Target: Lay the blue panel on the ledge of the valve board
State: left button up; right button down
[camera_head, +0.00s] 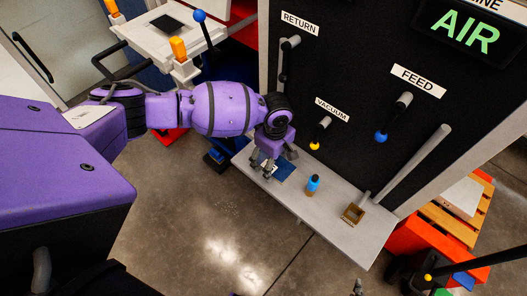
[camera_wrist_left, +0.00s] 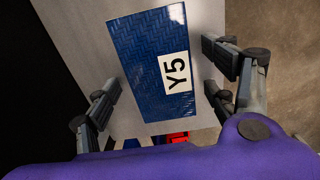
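The blue panel (camera_wrist_left: 138,65), with a white Y5 label, looks flat on the pale grey ledge (camera_wrist_left: 72,22) of the valve board in the left wrist view. In the head view it shows partly (camera_head: 288,168) at the ledge's left part, behind my gripper. My left gripper (camera_head: 266,168) points down over it. In the left wrist view the fingers (camera_wrist_left: 160,78) are spread, one on each side of the panel, with gaps to its edges. The valve board (camera_head: 345,60) is black and stands behind the ledge (camera_head: 340,222).
Valve handles stick out above, with a yellow knob (camera_head: 314,146) and a blue knob (camera_head: 381,137). A white cart (camera_head: 150,42) stands behind my left arm.

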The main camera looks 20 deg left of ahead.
pick_arm(q)
jog(key=shift+w+r, duration=0.1)
jog(key=shift+r, duration=0.05)
pick_arm(e)
jog(key=shift+s+f, duration=0.1)
jog(key=shift+f, duration=0.05)
pick_arm(q)
notch_tip(320, 180, up, 12)
jog(key=p, duration=0.1)
jog(key=shift+p, duration=0.3)
pick_arm(e)
jog(key=shift+w+a+r, duration=0.15)
jog(key=shift+r, duration=0.3)
jog(key=shift+w+a+r, duration=0.1)
jog(key=shift+r, duration=0.35)
jog(key=shift+w+a+r, duration=0.15)
jog(key=shift+w+a, duration=0.1)
jog(key=shift+w, duration=0.2)
jog(key=shift+s, duration=0.25)
